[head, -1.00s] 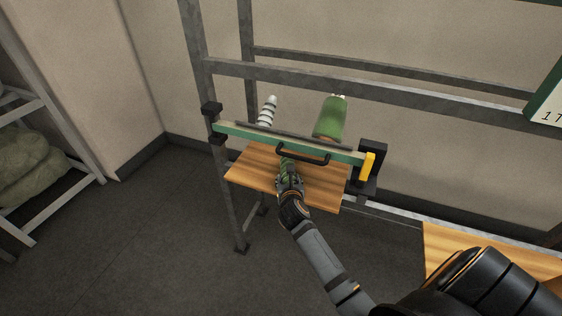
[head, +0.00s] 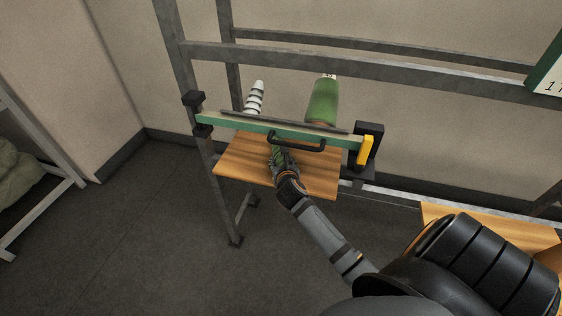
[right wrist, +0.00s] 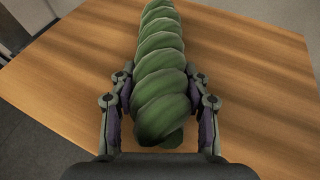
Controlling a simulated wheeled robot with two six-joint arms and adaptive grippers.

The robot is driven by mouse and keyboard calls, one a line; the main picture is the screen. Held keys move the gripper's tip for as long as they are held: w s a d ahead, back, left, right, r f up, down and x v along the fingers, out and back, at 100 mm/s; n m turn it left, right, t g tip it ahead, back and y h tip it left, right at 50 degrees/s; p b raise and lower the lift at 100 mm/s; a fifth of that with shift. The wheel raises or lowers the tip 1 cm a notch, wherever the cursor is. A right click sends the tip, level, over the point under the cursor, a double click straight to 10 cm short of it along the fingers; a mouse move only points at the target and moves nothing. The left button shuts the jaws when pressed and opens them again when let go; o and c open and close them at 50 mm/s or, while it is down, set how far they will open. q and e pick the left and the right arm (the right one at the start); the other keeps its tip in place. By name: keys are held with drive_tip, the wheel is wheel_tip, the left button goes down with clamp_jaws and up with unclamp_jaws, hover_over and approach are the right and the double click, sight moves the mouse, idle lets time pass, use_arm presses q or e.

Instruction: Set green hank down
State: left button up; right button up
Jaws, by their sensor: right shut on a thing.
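The green hank (right wrist: 160,75) is a twisted green coil between the fingers of my right gripper in the right wrist view. My right gripper (right wrist: 160,100) is shut on it, over a wooden board. In the head view my right gripper (head: 281,165) is at the board's front part, with a bit of the green hank (head: 277,156) showing past it. The wooden board (head: 240,170) also fills much of the right wrist view (right wrist: 255,70). I cannot tell whether the hank touches the board. My left gripper is not in view.
A green bar (head: 236,127) with a black handle (head: 296,147) and yellow lever (head: 365,151) crosses above the board. Behind it stand a green cone (head: 323,102) and a white ringed spindle (head: 254,97). Grey frame rails (head: 350,64) run behind. Another wooden surface (head: 500,231) lies right.

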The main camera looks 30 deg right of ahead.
drive_tip(key=o, duration=1)
drive_tip(key=shift+w+f, duration=0.1)
drive_tip(key=shift+o, duration=1.3)
drive_tip(key=shift+a, duration=0.1)
drive_tip(key=shift+o, duration=0.3)
drive_tip(key=shift+r, duration=0.2)
drive_tip(key=shift+s+a+r, duration=0.15)
drive_tip(key=shift+s, duration=0.1)
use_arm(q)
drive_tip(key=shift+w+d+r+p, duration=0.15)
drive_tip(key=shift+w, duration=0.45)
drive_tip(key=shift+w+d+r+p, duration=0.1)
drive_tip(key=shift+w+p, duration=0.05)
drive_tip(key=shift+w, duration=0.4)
use_arm(e)
drive_tip(key=v, duration=1.1)
drive_tip(key=shift+s, duration=0.25)
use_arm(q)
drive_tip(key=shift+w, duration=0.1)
use_arm(e)
drive_tip(key=shift+a+r, duration=0.1)
